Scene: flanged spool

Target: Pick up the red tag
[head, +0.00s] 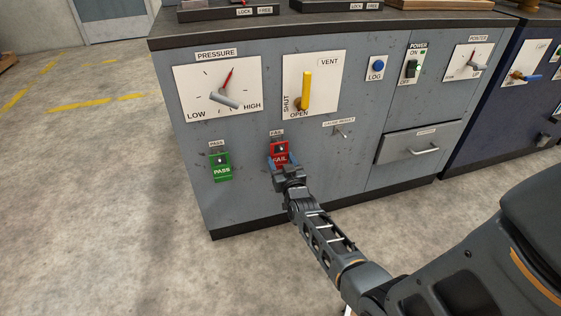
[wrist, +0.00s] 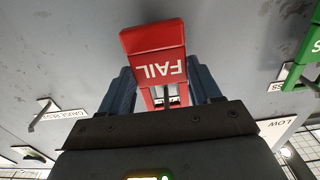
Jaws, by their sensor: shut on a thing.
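The red tag (head: 280,154), marked FAIL, is at the front of the grey cabinet, under a small FAIL label. My gripper (head: 284,166) is at the tag, with its blue fingers on either side of it. In the wrist view the red tag (wrist: 155,55) shows upside down between the two fingers of my gripper (wrist: 165,92), which is shut on it. The tag's lower part and whatever holds it to the panel are partly hidden by the gripper.
A green PASS tag (head: 221,167) hangs to the left on the same cabinet. Above are a pressure dial (head: 217,87) and a yellow vent lever (head: 306,90). A drawer handle (head: 424,150) sticks out at right. Open floor lies in front and to the left.

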